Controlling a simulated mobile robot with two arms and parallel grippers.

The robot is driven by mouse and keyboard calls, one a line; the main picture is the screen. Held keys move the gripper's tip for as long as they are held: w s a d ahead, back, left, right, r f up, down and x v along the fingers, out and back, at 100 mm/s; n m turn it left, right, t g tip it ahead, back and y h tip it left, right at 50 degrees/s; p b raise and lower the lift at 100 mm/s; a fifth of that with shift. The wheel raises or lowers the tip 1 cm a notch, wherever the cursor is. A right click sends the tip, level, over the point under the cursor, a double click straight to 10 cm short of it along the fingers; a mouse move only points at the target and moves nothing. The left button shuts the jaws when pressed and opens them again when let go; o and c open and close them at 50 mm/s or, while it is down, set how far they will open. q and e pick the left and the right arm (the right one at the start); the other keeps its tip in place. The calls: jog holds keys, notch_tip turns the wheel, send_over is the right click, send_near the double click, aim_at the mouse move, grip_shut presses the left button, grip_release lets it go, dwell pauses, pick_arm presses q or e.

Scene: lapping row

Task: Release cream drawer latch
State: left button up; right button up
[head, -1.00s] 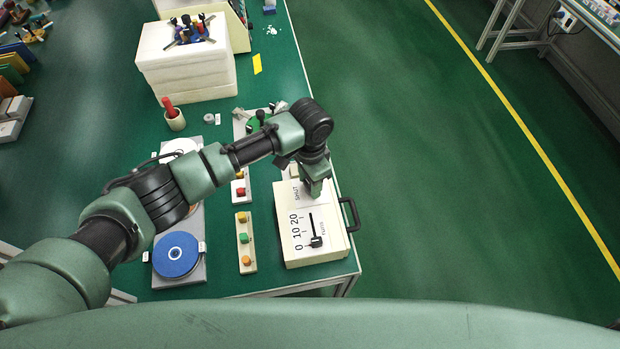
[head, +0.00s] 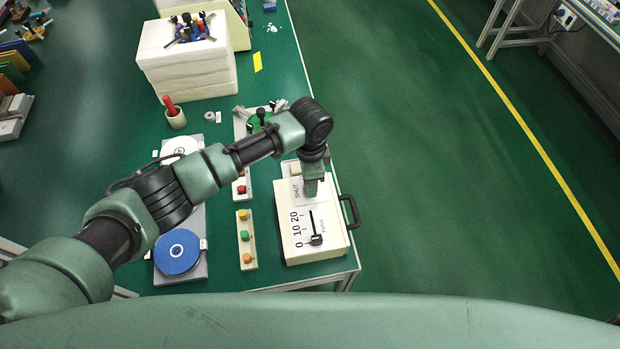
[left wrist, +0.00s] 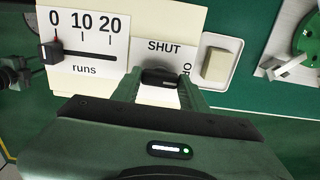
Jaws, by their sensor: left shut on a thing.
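The cream drawer unit (head: 316,246) sits at the table's near right corner, with a black handle (head: 350,212) on its right side. My left gripper (head: 311,192) points down onto its top by the SHUT label. In the left wrist view, my left gripper (left wrist: 160,88) is shut on the dark latch knob (left wrist: 160,76). The knob lies just below the word SHUT (left wrist: 166,47); a sideways, partly covered word starting "OP" is to its right. The fingers hide part of the knob. My right gripper is not in view.
A slider with a "runs" scale (left wrist: 85,53) lies left of the latch, its dark knob at 0. A cream raised button (left wrist: 215,64) is to the right. In the head view, a button strip (head: 246,240) and a blue disc (head: 177,252) stand left of the unit.

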pick_arm(q)
jog(key=o, duration=1.4)
jog(key=shift+r, duration=0.1)
notch_tip(320, 180, up, 8)
jog(key=shift+f+b, duration=0.15)
jog(key=shift+b, duration=0.65)
jog(key=shift+f, duration=0.1)
